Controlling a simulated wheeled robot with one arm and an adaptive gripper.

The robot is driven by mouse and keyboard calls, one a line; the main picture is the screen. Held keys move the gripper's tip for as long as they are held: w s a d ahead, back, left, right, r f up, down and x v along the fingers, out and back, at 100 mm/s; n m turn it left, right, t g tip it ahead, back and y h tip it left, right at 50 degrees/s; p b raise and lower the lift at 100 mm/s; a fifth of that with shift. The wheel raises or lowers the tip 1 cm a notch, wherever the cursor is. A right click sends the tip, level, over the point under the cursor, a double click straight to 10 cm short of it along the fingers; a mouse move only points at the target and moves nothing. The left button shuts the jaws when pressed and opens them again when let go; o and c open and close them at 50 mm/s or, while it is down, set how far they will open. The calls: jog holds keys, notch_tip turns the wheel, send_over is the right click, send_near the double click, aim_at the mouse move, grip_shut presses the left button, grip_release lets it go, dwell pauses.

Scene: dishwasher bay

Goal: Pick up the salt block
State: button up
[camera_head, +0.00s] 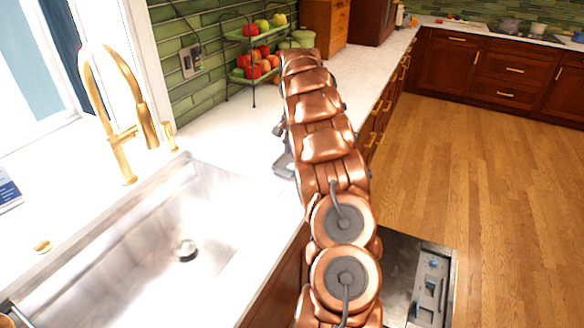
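I cannot pick out a salt block for certain in the head view. A small blue-and-white item (8,192) lies by the window at the left edge, partly cut off, and I cannot tell what it is. My copper-coloured arm stretches up the middle of the picture over the counter. Grey parts that look like my gripper (284,160) show at the arm's left side, over the counter beyond the sink. The arm covers most of it, so its fingers and anything between them are hidden.
A steel sink (150,255) with a gold faucet (124,130) is at the left. A two-tier fruit rack (254,70) stands on the white counter (232,135) by the tiled wall. The wooden floor (490,170) is clear.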

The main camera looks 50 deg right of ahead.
aim_at(293, 165)
jog(key=shift+a+f+p, duration=0.2)
jog(key=shift+f+p, duration=0.35)
jog(key=shift+f, duration=0.7)
jog(key=shift+a+f+p, duration=0.2)
jog(key=shift+f+p, duration=0.35)
jog(key=shift+f, duration=0.7)
jog(key=c, duration=0.7)
jog(key=shift+r, duration=0.1)
jog(key=shift+w+r+b, duration=0.15)
jog(key=shift+r+b, duration=0.4)
jog(key=shift+r, duration=0.2)
notch_tip(293, 165, up, 2)
jog(key=shift+b, duration=0.5)
jog(key=s+b, duration=0.1)
jog(key=s, duration=0.4)
jog(key=s+a+r+b, duration=0.1)
jog(key=s+b, duration=0.1)
jog(key=s, duration=0.3)
jog(key=s+b, duration=0.2)
jog(key=s, duration=0.4)
jog(key=shift+a+r, duration=0.2)
jog(key=shift+a, duration=0.1)
